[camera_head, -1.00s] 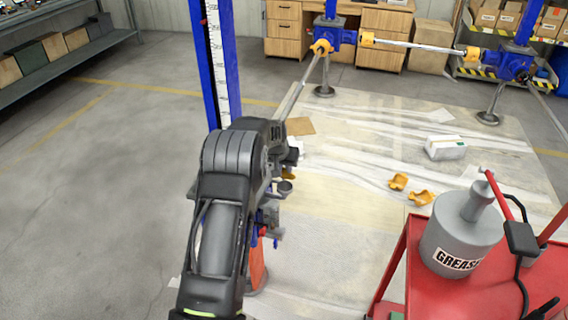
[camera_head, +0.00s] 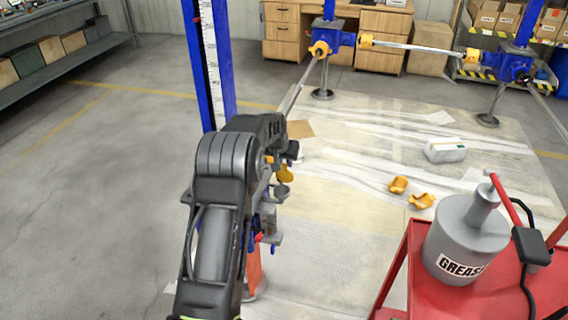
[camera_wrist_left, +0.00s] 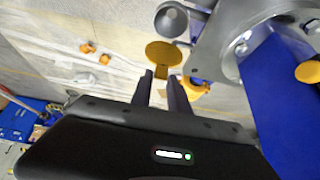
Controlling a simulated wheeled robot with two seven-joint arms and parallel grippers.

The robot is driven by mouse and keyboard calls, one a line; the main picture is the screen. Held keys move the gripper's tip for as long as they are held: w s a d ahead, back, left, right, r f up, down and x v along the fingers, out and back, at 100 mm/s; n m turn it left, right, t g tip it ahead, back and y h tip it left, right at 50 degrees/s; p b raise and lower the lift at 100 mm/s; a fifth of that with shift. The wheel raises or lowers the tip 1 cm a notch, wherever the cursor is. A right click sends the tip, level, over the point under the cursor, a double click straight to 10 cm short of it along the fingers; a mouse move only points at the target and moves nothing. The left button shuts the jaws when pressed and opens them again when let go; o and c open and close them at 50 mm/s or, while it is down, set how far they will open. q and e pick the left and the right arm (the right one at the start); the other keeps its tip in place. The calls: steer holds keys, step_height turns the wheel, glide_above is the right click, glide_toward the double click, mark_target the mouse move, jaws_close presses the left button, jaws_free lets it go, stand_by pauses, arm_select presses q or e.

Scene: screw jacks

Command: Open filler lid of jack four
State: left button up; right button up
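The near jack is mostly hidden behind my left arm in the head view; its blue column (camera_head: 212,60) rises beyond the arm. In the left wrist view its blue body (camera_wrist_left: 285,100) and grey round housing (camera_wrist_left: 235,40) fill the right side. A flat round yellow lid (camera_wrist_left: 165,52) with a small tab lies just beyond my left fingertips (camera_wrist_left: 161,76). The fingers are apart, with the tab near the gap; contact is unclear. A grey round cup (camera_wrist_left: 171,19) is beside the lid. Yellow (camera_head: 285,174) also shows beside my arm in the head view. My right gripper is out of view.
A red cart (camera_head: 410,270) with a grey grease can (camera_head: 465,240) stands at the front right. Two orange shells (camera_head: 398,185) and a white container (camera_head: 445,150) lie on the floor sheet. Other blue jacks and shafts (camera_head: 420,46) stand behind. The left floor is clear.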

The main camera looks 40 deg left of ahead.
arm_select(q)
steer(key=o, duration=0.4)
steer(key=shift+s+f, duration=0.1)
steer(key=shift+f, duration=0.05)
steer(key=shift+c, duration=0.2)
steer(key=b+v, duration=0.1)
steer(key=v, duration=0.6)
steer(key=shift+s+r, duration=0.15)
steer(key=shift+r, duration=0.2)
